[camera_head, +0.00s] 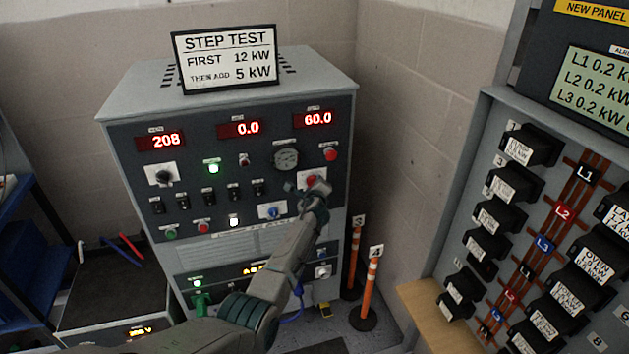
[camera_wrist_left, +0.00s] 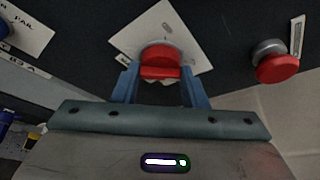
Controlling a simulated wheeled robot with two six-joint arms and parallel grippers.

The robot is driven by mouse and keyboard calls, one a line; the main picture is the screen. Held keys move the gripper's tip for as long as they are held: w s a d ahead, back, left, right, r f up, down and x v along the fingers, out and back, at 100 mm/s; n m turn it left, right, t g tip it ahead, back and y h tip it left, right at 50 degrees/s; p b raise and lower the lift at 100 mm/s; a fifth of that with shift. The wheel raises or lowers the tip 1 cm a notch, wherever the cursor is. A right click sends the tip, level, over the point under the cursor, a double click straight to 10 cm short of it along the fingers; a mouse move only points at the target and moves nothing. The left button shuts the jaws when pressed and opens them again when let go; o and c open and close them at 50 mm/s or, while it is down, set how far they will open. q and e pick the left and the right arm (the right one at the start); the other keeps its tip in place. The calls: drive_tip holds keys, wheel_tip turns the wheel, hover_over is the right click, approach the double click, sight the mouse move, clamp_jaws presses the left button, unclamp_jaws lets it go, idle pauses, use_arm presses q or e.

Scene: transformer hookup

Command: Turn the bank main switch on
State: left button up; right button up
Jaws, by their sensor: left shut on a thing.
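The grey load bank cabinet (camera_head: 228,92) stands against the wall, its dark front panel carrying switches, lamps and red displays. A red switch knob (camera_head: 311,181) on a white plate sits at the panel's right side. My left gripper (camera_head: 315,190) is at this knob, with my arm crossing the lower front. In the left wrist view the two blue fingers of the gripper (camera_wrist_left: 168,88) are shut on the red knob (camera_wrist_left: 161,58), one on each side. The knob's label is too small to read and partly hidden. My right gripper is not in view.
A red push button (camera_head: 330,154) is close to the knob, also at right in the wrist view (camera_wrist_left: 275,65). A blue knob (camera_head: 270,212) is lower left. Displays read 208, 0.0 and 60.0. Orange posts (camera_head: 371,290) and a breaker panel (camera_head: 455,190) stand to the right.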

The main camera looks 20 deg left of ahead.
use_arm(q)
drive_tip(key=shift+m, duration=0.3)
idle(0.4)
drive_tip(key=o, duration=1)
drive_tip(key=shift+p, duration=0.35)
drive_tip(key=shift+p+v, duration=1.4)
drive_tip(key=shift+v, duration=4)
